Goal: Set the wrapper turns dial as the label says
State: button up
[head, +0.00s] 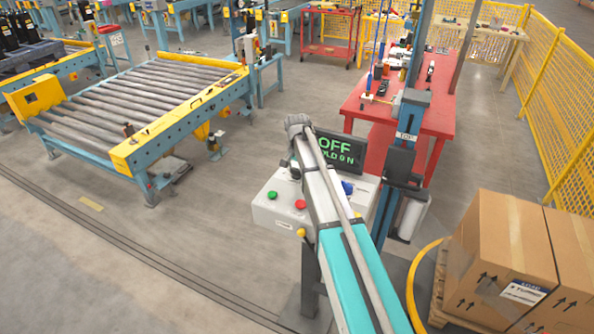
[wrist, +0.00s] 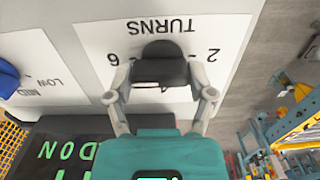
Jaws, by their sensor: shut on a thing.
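The turns dial (wrist: 161,68) is a black knob on a white plate (wrist: 100,42) marked TURNS, upside down in the wrist view. The figures 6 and 2 show on either side of it, and a part-hidden 4 shows below. My gripper (wrist: 160,72) is shut on the dial, one finger on each side. I cannot tell which figure the dial points at. The head view shows the pale control box (head: 270,210), but my arm hides the dial and gripper there. A white label (head: 524,291) is on a carton at the right; its small print is not readable.
A blue knob (wrist: 8,78) with LOW and MID marks sits beside the turns plate. A display (head: 341,151) reads OFF, with green (head: 271,195) and red (head: 300,204) buttons nearby. A blue column (head: 409,105) stands close right. Cartons (head: 497,255) fill the lower right.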

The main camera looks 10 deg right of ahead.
jog(key=shift+c, duration=0.5)
jog(key=shift+n, duration=0.4)
jog(key=n, duration=0.5)
jog(key=shift+w, duration=0.1)
jog(key=n, duration=0.7)
jog(key=shift+w+n, duration=0.1)
jog(key=shift+n, duration=0.2)
jog(key=n, duration=0.7)
jog(key=shift+w, duration=0.1)
jog(key=n, duration=0.6)
jog(key=shift+a, duration=0.15)
jog(key=shift+n, duration=0.3)
